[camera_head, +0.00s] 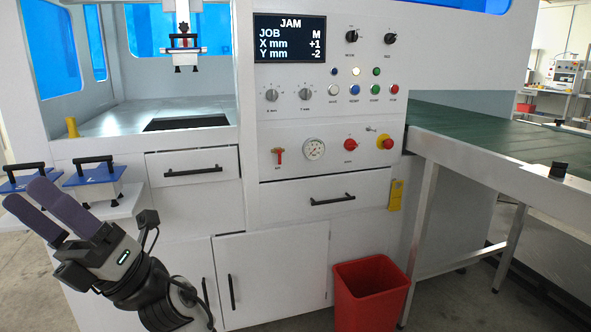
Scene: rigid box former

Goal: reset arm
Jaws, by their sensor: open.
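My gripper (47,212) is at the lower left of the head view, in front of the white machine (290,180). Its two purple-grey fingers point up and to the left, with a gap between them and nothing seen held. Its fingertips show in front of a small side shelf (120,207) that carries blue-and-white blocks with black handles. One block (93,178) stands just right of the fingers. Another block (22,183) is partly hidden behind them. I cannot tell whether the fingers touch it.
The machine's screen (290,38) reads JAM, JOB M, X mm +1, Y mm -2. Knobs and coloured buttons sit below it, with a red emergency knob (386,143). A red bin (368,295) stands on the floor. A green conveyor (480,140) runs off right. Floor at lower right is clear.

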